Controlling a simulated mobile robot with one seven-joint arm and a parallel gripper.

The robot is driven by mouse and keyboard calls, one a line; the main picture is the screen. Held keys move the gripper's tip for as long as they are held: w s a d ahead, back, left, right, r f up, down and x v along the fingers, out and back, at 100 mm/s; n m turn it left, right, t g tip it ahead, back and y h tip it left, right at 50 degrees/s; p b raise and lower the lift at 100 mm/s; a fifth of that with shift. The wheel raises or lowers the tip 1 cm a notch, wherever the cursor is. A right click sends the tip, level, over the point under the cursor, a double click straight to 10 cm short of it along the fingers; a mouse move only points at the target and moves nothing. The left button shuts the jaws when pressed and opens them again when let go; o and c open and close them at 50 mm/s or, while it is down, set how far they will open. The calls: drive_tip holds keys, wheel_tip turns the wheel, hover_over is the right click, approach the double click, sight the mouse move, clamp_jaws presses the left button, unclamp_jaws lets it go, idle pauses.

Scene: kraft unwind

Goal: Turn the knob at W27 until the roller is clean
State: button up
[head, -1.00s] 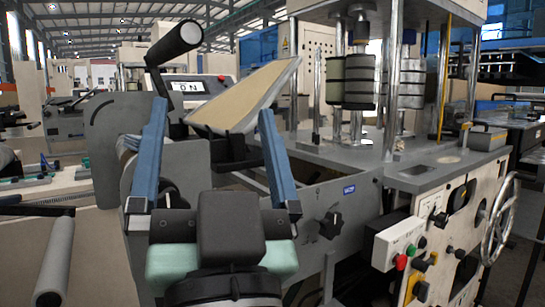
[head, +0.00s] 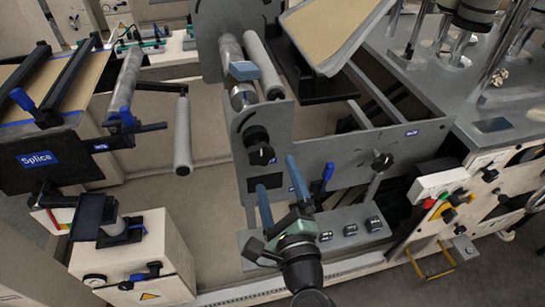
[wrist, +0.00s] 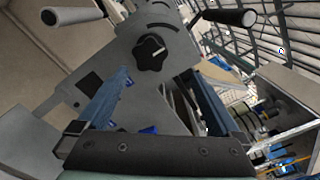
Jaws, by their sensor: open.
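My gripper (head: 277,172) is open and empty, its two blue fingers pointing up toward a grey side plate (head: 300,150). A black knob (head: 258,150) sits on this plate just beyond the fingertips, apart from them. A second black knob (head: 381,161) is farther right, near a small blue label (head: 411,132) that I cannot read clearly. In the wrist view a black lobed knob (wrist: 150,53) lies ahead between the open fingers (wrist: 160,78). Pale rollers (head: 262,65) show behind the plate. I cannot tell whether they are clean.
A blue-handled lever (head: 326,173) stands just right of the fingers. A ledge with several black switches (head: 350,230) lies below it. A control box (head: 440,185) with red and green buttons is at right. A separate white roller (head: 183,135) hangs at left over open floor.

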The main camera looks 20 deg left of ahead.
sight(262, 158)
drive_tip(key=shift+w+a+f+m+p, duration=0.25)
drive_tip(key=shift+w+a+m, duration=0.45)
drive_tip(key=shift+w+a, duration=0.9)
drive_tip(key=shift+w+a+f+m+p, duration=0.2)
drive_tip(key=shift+w+a+m, duration=0.5)
drive_tip(key=shift+w+a, duration=0.85)
drive_tip(key=shift+w+d, duration=0.15)
drive_tip(key=shift+c, duration=0.3)
